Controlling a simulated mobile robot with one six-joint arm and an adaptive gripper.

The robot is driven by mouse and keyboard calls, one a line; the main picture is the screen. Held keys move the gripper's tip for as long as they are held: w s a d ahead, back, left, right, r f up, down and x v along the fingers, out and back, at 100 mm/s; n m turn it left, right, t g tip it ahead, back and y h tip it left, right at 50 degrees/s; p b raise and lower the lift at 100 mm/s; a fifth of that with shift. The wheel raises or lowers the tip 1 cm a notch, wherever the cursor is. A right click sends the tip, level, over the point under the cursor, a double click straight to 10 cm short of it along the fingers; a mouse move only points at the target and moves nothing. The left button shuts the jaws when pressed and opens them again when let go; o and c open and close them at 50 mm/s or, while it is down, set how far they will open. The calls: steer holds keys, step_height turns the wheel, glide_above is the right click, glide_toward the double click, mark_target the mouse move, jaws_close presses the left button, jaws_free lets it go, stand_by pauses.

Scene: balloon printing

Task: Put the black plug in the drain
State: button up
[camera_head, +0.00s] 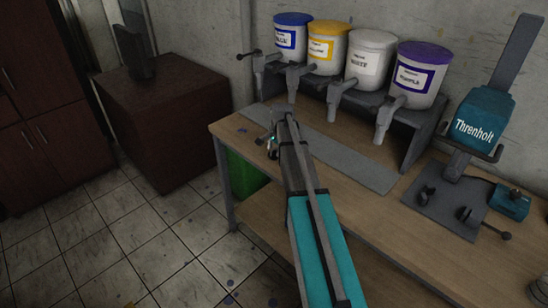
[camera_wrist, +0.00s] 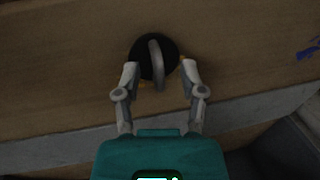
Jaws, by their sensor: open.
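The black plug (camera_wrist: 141,58) is a round black disc with a grey upright handle across its middle. It shows in the wrist view against the brown wooden table top. My gripper (camera_wrist: 160,76) is open, with one fingertip on each side of the plug's near part and the grey handle between them. I cannot tell whether the fingers touch it. In the head view my gripper (camera_head: 272,142) is low over the left end of the workbench, and the plug cannot be made out there. I cannot pick out the drain in either view.
The wooden workbench (camera_head: 360,205) bears a grey strip (camera_head: 345,160). Behind it is a rack with blue, yellow, white (camera_head: 370,55) and purple (camera_head: 418,75) lidded tanks with grey taps. A teal Threnholt press (camera_head: 480,120) stands right. A green bin (camera_head: 243,175) is under the bench.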

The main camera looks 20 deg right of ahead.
stand_by(0.5)
jaws_close()
